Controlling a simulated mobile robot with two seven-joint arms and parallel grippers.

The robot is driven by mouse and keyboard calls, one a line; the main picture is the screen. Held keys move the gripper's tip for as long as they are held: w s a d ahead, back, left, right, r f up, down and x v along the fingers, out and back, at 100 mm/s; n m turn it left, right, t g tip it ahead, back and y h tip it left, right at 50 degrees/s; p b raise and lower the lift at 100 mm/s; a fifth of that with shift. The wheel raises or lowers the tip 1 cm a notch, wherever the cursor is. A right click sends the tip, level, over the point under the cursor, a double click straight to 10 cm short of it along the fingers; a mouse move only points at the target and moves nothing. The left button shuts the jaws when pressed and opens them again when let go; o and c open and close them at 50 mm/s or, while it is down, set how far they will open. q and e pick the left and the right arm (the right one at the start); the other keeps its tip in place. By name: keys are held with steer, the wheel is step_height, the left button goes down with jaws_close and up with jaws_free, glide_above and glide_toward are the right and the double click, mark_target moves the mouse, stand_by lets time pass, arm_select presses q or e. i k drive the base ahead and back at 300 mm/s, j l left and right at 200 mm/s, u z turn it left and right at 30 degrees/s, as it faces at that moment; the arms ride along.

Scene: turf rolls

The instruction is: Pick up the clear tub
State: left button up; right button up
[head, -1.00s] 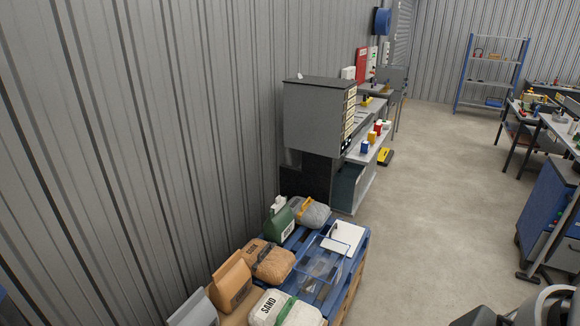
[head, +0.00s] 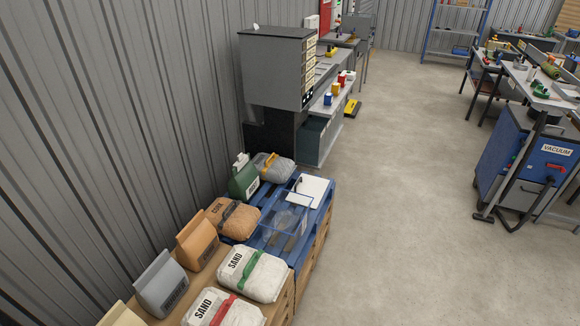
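The clear tub (head: 285,232) sits on the blue pallet surface at the bottom centre of the head view. It is see-through, with the blue slats and some greyish shapes showing through its walls; I cannot tell whether those shapes are inside it. A white sheet or board (head: 314,190) lies just behind it to the right. A sand bag with a green band (head: 250,273) lies in front of it, and a brown bag (head: 232,219) lies to its left. Neither of my grippers is in view.
Several bags stand along the wall, including a grey bag (head: 161,285) and a green container (head: 243,178). A grey cabinet (head: 275,70) stands behind the pallet (head: 322,215). The floor (head: 400,190) to the right is clear up to a blue vacuum cart (head: 525,165).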

mark_target(284, 222)
steer(key=i, duration=0.65)
steer(key=i+j+z, duration=0.1)
steer(key=i, duration=0.55)
steer(key=i+j, duration=0.15)
steer(key=i, duration=0.5)
steer(key=i+j+z, duration=0.1)
steer(key=i, duration=0.55)
